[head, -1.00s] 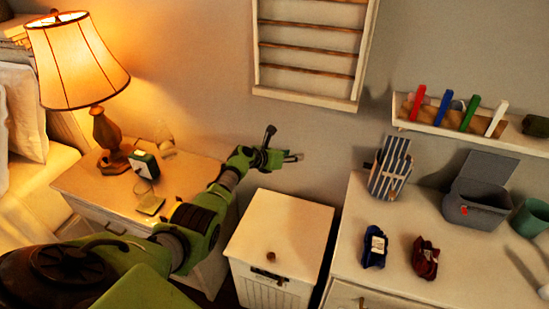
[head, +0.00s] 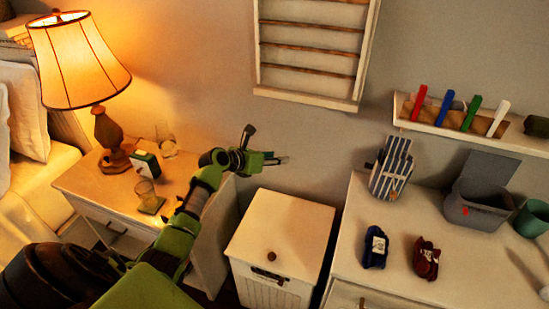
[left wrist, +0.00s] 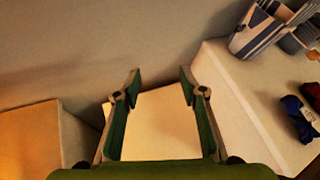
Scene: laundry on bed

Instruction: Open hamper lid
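The white hamper (head: 268,292) stands between the nightstand and the dresser. Its flat lid (head: 283,222) is shut, with a small brown knob (head: 271,257) near the front edge. My left gripper (head: 268,146) is open and empty, above and behind the lid's back left corner in the head view. In the left wrist view, its two fingers (left wrist: 158,88) are spread wide, with the lid (left wrist: 160,128) showing between and beyond them. The knob does not show in the left wrist view. My right gripper is not in view.
The nightstand (head: 82,183) at left holds a lit lamp (head: 78,62), a small clock, and glasses. The dresser (head: 400,228) at right holds a striped holder (head: 390,170), a grey box (head: 478,205) and folded cloths. A wall rack (head: 310,96) hangs above the hamper.

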